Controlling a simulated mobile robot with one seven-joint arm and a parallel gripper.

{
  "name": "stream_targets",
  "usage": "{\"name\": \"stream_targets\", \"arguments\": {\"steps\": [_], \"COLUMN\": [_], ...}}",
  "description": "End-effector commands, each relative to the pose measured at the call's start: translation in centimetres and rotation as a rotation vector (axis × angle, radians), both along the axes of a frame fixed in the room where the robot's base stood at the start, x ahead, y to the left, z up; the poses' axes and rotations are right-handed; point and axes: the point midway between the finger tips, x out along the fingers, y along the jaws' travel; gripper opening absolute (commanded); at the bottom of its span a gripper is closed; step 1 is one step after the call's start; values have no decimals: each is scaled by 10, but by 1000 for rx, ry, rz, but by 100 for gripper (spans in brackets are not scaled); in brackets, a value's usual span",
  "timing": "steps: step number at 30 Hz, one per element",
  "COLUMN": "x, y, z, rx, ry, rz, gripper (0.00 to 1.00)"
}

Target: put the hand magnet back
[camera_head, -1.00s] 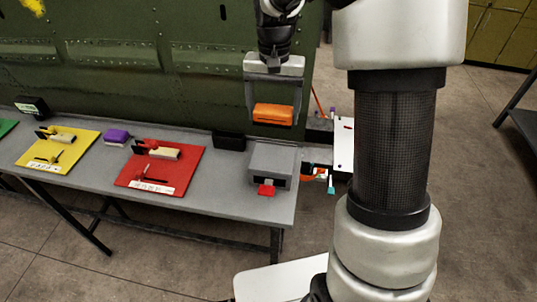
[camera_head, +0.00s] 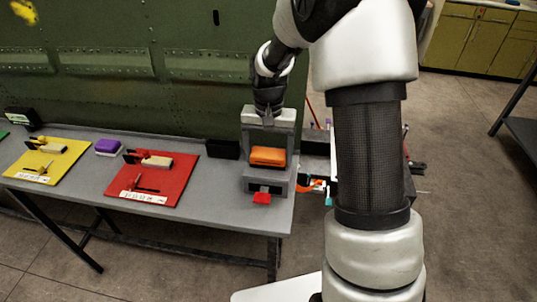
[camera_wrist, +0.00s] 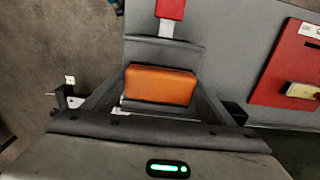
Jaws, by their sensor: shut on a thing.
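The orange block, which I take to be the hand magnet (camera_head: 268,156), is between the two fingers of my gripper (camera_head: 268,163). My gripper is shut on it and points down at the right end of the grey bench. It also shows in the wrist view as an orange block (camera_wrist: 160,85) between the fingers (camera_wrist: 160,95).
The grey bench (camera_head: 225,205) carries a red board (camera_head: 165,187), a yellow board (camera_head: 60,160), a purple block (camera_head: 108,147) and a black box (camera_head: 222,149). The green riveted panel (camera_head: 140,60) stands close behind. Other equipment (camera_head: 318,165) is just right of the bench end.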

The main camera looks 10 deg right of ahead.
Motion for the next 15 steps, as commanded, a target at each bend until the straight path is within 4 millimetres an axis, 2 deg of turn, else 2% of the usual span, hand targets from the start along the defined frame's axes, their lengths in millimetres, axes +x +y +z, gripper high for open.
{"name": "stream_targets", "arguments": {"steps": [10,11,13,15], "x": [1,0,0,0], "y": [0,0,0,0], "z": [-4,-3,-3,-3], "rx": [-1,0,0,0], "ry": [-2,-1,-1,-1], "rz": [0,0,0,0], "gripper": [57,83,95,97]}}
